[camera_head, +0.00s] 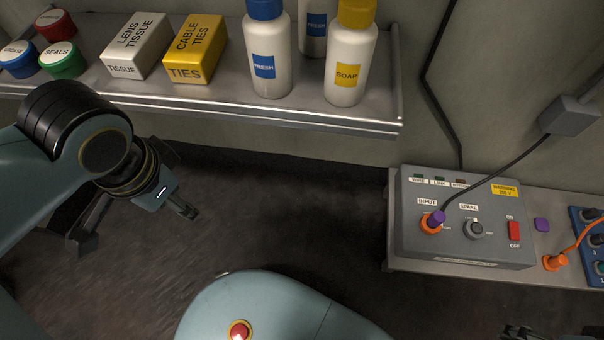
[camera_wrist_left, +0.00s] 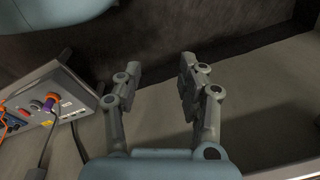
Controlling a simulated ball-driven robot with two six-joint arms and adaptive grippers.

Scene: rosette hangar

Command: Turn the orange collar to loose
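The orange collar (camera_head: 431,227) sits around the foot of a purple plug (camera_head: 437,217) in the INPUT socket of a grey box (camera_head: 410,246). A black cable runs up from the plug. Small lettering beside the collar is too small to read. The collar also shows at the left of the left wrist view (camera_wrist_left: 51,98). My left gripper (camera_head: 188,212) is well left of the box, over the floor. In the left wrist view its fingers (camera_wrist_left: 157,75) are apart with nothing between them. Dark parts, seemingly my right gripper (camera_head: 540,332), show cut off at the bottom right edge.
The box also has a SPARE socket (camera_head: 474,230) and a red switch (camera_head: 514,231). A purple block (camera_head: 541,224), an orange plug (camera_head: 555,263) and a blue panel (camera_head: 583,222) are to its right. A shelf (camera_head: 300,119) with bottles, boxes and tins is above. Space left of the box is clear.

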